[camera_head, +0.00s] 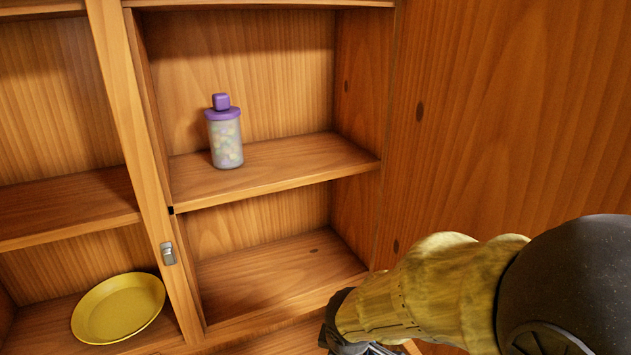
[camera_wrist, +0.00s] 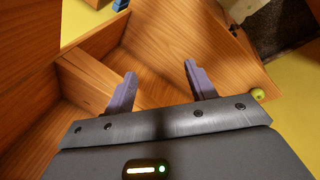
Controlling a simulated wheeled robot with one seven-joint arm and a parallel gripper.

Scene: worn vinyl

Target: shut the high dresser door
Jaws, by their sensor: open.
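The wooden dresser (camera_head: 265,180) stands open in front of me in the head view. A tall wooden panel (camera_head: 510,110) at its right looks like the dresser door standing open, with its edge by the right side of the shelves. I see no handle on it. My gripper (camera_head: 350,335) is low in the head view, in front of the lower shelf and left of the panel, partly cut off by the bottom edge. In the wrist view my gripper (camera_wrist: 160,70) has its two fingers apart with nothing between them. Wooden boards lie beyond the fingers; which one is the door I cannot tell.
A purple-capped bottle (camera_head: 225,135) stands on the middle shelf. A yellow plate (camera_head: 118,308) lies in the left compartment. A small metal latch (camera_head: 168,253) sits on the divider.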

